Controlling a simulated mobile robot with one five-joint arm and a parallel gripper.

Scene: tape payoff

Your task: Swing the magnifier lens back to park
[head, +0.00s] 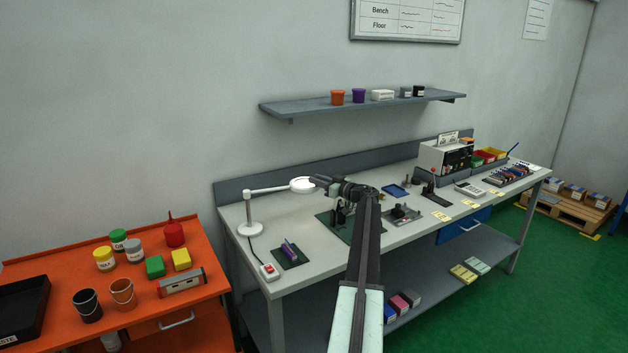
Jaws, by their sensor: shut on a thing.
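The white magnifier stands on a round base (251,229) at the left end of the grey bench. Its arm reaches right from the post to a round white lens head (301,185), which hangs level above the bench. My gripper (315,181) meets the right side of the lens head and is shut on it. The exact grip on the rim is too small to make out. My arm comes up from the bottom of the view and hides part of the bench.
A dark green mat with a purple item (289,252) and a red switch box (269,272) lie near the bench's left front. A fixture (402,214) sits right of my arm. A shelf (365,101) hangs above. An orange cabinet (200,305) stands left.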

